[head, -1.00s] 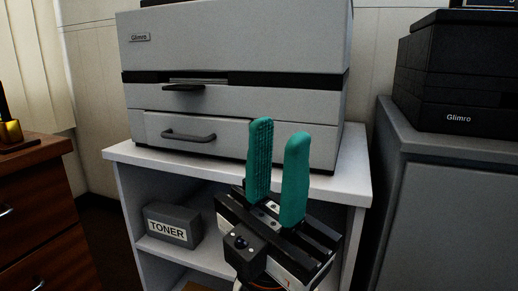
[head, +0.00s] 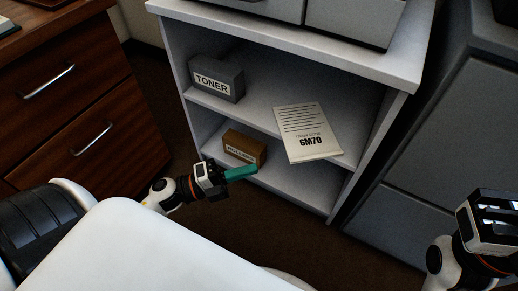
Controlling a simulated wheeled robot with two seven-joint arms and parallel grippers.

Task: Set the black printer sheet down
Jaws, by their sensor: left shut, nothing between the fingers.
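A white printed sheet (head: 308,132) marked 6M70 lies tilted at the right part of the white cabinet's middle shelf. Its lower edge reaches the shelf's front edge. Its small print is too fine to read, so I cannot tell which printer it belongs to. My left gripper (head: 241,173), with teal fingers, is shut and empty in front of the lower shelf, below and left of the sheet and apart from it. My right gripper (head: 490,218) is at the right edge; its fingers do not show clearly.
The white cabinet (head: 395,72) holds a grey TONER box (head: 216,78) on the middle shelf and a brown box (head: 245,148) on the lower shelf. A wooden drawer unit (head: 70,110) stands at left, a grey cabinet (head: 440,140) at right. Dark floor lies between.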

